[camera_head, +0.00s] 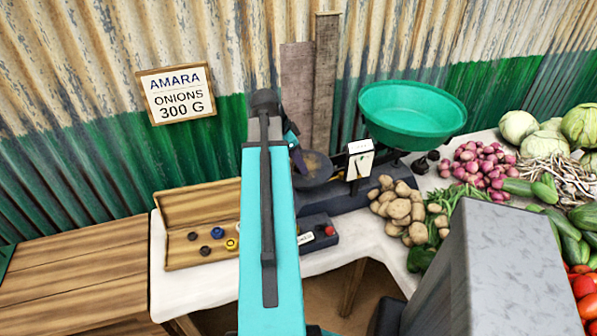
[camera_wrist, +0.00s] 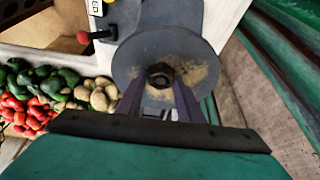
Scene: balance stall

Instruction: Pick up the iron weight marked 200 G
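My gripper (camera_wrist: 160,82) points at the round dark plate (camera_wrist: 126,62) of the balance in the wrist view. Its two fingers stand apart, one to each side of a small dark hexagonal piece (camera_wrist: 160,74). Whether they touch it is unclear, and no 200 G mark is legible on it. In the head view the dark plate (camera_head: 316,178) is partly hidden by my turquoise arm, and the fingers are not clear.
The green balance pan (camera_head: 412,112) stands right of the plate. Potatoes (camera_head: 402,210), onions (camera_head: 478,163) and other vegetables fill the table's right. A dark box with a red knob (camera_head: 330,231) lies below the plate. A wall sign (camera_head: 177,93) reads "AMARA ONIONS 300 G".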

